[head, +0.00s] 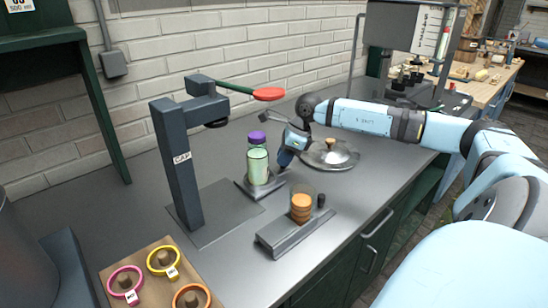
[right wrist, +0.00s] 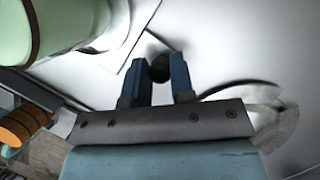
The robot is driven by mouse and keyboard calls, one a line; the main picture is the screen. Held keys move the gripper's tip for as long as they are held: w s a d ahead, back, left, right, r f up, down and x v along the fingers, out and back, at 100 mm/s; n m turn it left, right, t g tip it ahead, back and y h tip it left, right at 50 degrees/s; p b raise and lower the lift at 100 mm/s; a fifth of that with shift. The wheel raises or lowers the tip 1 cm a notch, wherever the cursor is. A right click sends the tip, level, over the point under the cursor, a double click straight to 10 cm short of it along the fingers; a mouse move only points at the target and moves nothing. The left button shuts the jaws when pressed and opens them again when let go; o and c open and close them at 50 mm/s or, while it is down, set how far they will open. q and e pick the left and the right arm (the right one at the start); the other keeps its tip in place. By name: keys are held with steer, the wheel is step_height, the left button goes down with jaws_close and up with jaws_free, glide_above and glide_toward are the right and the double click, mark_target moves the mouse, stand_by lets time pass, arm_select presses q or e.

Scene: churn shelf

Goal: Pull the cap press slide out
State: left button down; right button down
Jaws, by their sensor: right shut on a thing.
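The cap press (head: 176,160) is a dark post labelled CAP, with an arm and a red-tipped lever (head: 268,94). Its slide (head: 262,190) is a small metal plate out to the right of the post. A pale green bottle (head: 258,165) with a purple cap stands upright on the slide; part of it shows in the right wrist view (right wrist: 28,30). My right gripper (head: 284,160) is beside the bottle, low over the slide's right end. In the right wrist view its fingers (right wrist: 158,78) are shut on a small dark knob (right wrist: 159,67). My left gripper is out of view.
A holder (head: 290,235) with stacked orange discs (head: 301,207) stands in front of the slide, near the counter's front edge. A silver lid (head: 340,160) lies right of my gripper. A wooden tray (head: 140,256) with coloured rings is at front left.

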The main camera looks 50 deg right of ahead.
steer(key=shift+d, duration=0.25)
steer(key=c, duration=1)
jaws_free()
steer(key=v, duration=1.3)
steer(key=shift+s+r+p, duration=0.2)
steer(key=shift+r+p, duration=0.15)
steer(key=shift+p, duration=0.05)
